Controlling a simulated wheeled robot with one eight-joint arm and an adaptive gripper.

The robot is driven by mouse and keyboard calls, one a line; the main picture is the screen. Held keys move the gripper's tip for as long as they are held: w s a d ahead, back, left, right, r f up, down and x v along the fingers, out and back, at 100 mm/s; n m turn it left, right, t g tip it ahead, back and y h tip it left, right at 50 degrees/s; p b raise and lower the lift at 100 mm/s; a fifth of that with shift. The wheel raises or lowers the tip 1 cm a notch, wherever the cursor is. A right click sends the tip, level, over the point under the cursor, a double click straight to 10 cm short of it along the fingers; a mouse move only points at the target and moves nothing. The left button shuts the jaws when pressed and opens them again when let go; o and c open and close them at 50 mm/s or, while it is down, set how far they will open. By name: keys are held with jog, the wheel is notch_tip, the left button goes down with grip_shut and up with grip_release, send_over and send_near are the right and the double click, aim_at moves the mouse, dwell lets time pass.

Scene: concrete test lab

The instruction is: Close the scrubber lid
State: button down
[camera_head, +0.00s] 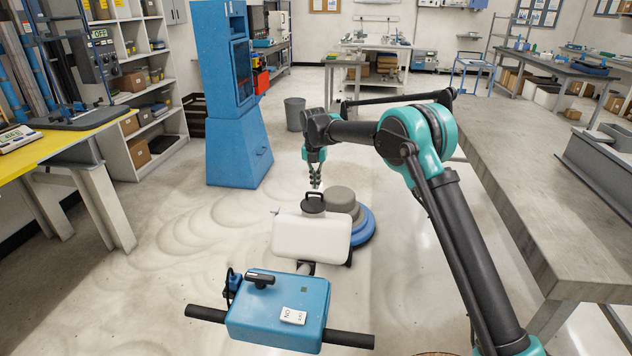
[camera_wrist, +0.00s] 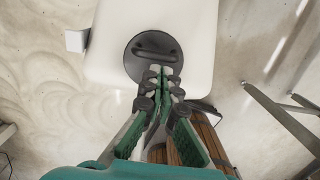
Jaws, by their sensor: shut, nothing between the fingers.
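The floor scrubber has a white tank (camera_head: 311,238), a blue handle box (camera_head: 278,308) with black grips and a blue round base (camera_head: 362,228). A round black lid (camera_head: 313,204) with a raised handle sits on top of the tank. In the wrist view the lid (camera_wrist: 139,71) lies over the white tank (camera_wrist: 110,30); I cannot tell whether it is fully seated. My gripper (camera_head: 315,184) points down just above the lid. In the wrist view my gripper (camera_wrist: 162,73) is shut and empty, its fingertips overlapping the lid's near edge; contact is unclear.
A blue cabinet (camera_head: 238,150) stands behind on the left, with a grey bin (camera_head: 295,114) beside it. A yellow-topped table (camera_head: 60,150) is at the left and a long grey workbench (camera_head: 540,190) at the right. The floor left of the scrubber is clear.

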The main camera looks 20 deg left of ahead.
aim_at(317, 198)
jog(key=shift+w+a+f, duration=0.15)
jog(key=shift+w+f, duration=0.45)
jog(key=shift+w, duration=0.1)
jog(key=shift+w+a+f, duration=0.1)
jog(key=shift+w+f, duration=0.45)
jog(key=shift+w, duration=0.15)
notch_tip(317, 198, up, 12)
jog(key=shift+s, duration=0.25)
